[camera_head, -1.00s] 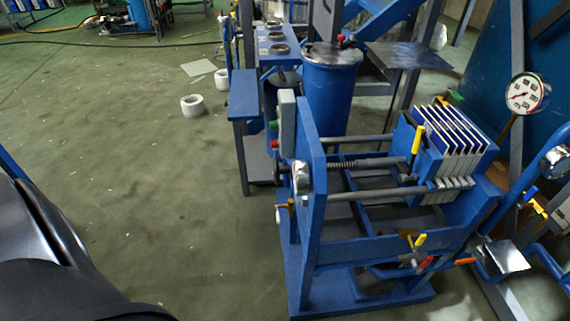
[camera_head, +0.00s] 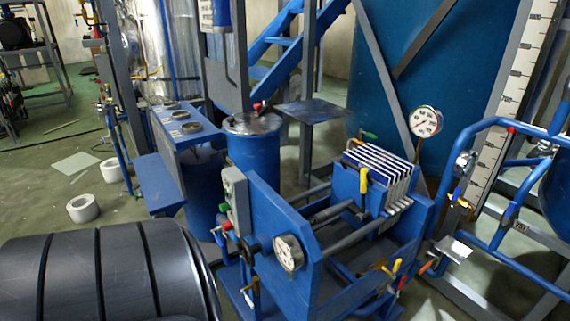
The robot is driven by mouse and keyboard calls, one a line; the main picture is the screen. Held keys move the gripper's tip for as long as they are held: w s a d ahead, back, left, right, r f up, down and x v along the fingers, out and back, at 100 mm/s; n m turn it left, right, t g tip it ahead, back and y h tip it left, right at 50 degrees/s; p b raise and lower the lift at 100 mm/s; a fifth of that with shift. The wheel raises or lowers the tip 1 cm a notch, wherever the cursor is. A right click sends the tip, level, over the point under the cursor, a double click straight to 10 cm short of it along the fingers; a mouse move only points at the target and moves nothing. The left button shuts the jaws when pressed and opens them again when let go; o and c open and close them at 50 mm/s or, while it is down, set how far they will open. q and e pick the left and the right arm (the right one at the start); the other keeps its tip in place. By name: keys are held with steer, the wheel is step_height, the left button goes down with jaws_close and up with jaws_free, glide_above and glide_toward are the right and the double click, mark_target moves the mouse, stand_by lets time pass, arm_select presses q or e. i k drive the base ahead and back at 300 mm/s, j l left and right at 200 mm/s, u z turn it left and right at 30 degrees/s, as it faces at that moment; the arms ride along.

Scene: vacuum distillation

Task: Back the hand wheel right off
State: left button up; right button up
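A blue filter press (camera_head: 262,215) stands in the centre, with its stack of white-edged plates (camera_head: 382,165) at the far end. On its near end plate is a round pale-faced dial (camera_head: 289,253). Just left of the dial is a small dark round part (camera_head: 254,247), which may be the hand wheel; I cannot tell for sure. A screw spindle (camera_head: 333,211) runs from the end plate toward the plates. Neither of my grippers is in view, and nothing of mine is seen touching the press.
A grey control box (camera_head: 235,195) is on the press's left side. A blue drum (camera_head: 252,150) and a blue bench (camera_head: 180,125) stand behind. Blue pipework (camera_head: 500,200) and a gauge (camera_head: 425,121) are at right. Open floor with white rings (camera_head: 83,208) lies at left.

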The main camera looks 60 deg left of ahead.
mark_target(247, 252)
steer(key=k+j+z, duration=0.1)
steer(key=z, duration=0.35)
steer(key=k+j+z, duration=0.1)
steer(key=z, duration=0.3)
steer(key=k+j+z, duration=0.1)
steer(key=z, duration=0.35)
steer(key=k+z, duration=0.2)
steer(key=z, duration=0.25)
steer(key=k+j+z, duration=0.2)
steer(key=k, duration=0.2)
steer(key=k+j+z, duration=0.2)
steer(key=k, duration=0.25)
steer(key=k+j+z, duration=0.2)
steer(key=k, duration=0.2)
